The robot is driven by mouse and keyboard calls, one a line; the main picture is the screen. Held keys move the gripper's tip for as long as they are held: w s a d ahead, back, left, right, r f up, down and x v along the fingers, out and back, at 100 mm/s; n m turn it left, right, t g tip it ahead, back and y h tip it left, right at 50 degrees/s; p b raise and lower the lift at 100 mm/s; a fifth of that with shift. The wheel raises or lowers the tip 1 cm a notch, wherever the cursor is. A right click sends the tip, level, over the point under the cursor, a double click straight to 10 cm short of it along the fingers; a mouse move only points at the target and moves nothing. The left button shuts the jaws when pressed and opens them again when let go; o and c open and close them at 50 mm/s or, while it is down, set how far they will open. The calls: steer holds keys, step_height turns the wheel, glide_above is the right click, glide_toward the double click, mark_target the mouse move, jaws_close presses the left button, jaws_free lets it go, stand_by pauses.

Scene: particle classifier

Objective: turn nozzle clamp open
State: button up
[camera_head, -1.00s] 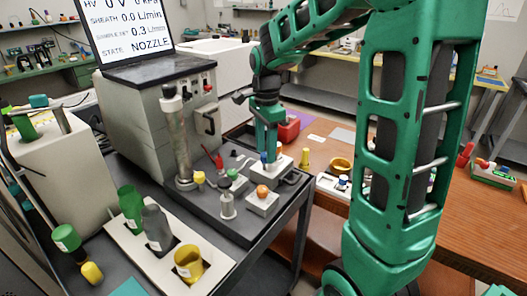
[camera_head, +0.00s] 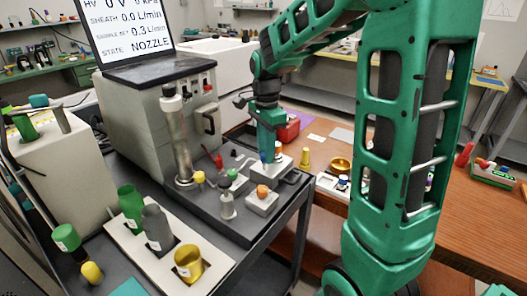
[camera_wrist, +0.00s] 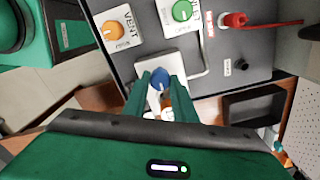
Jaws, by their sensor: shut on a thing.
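A small blue knob (camera_wrist: 160,79) sits on a white block (camera_wrist: 182,58) in the wrist view, between the two green fingers of my gripper (camera_wrist: 160,93). The fingers are shut on this knob. In the head view my gripper (camera_head: 270,158) points down onto the white block (camera_head: 284,165) at the far right corner of the dark tray, and the fingers mostly hide the knob. I see no readable label on this block, so I cannot tell from writing that it is the nozzle clamp. A thin pale loop (camera_wrist: 207,62) runs beside the block.
An orange knob (camera_head: 262,191) marked VENT in the wrist view and a green knob (camera_head: 232,174) stand close by on the dark tray (camera_head: 245,232). A steel column (camera_head: 178,135) and a grey machine with a screen reading STATE NOZZLE (camera_head: 125,38) stand to the left.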

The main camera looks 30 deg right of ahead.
steer(key=n, duration=0.4)
steer(key=shift+w+r, duration=0.1)
steer(key=shift+w, duration=0.1)
steer(key=n, duration=0.9)
steer(key=shift+w, duration=0.1)
steer(key=shift+r+n, duration=0.1)
steer(key=shift+n, duration=2)
steer(key=o, duration=1)
steer(key=shift+o, duration=0.2)
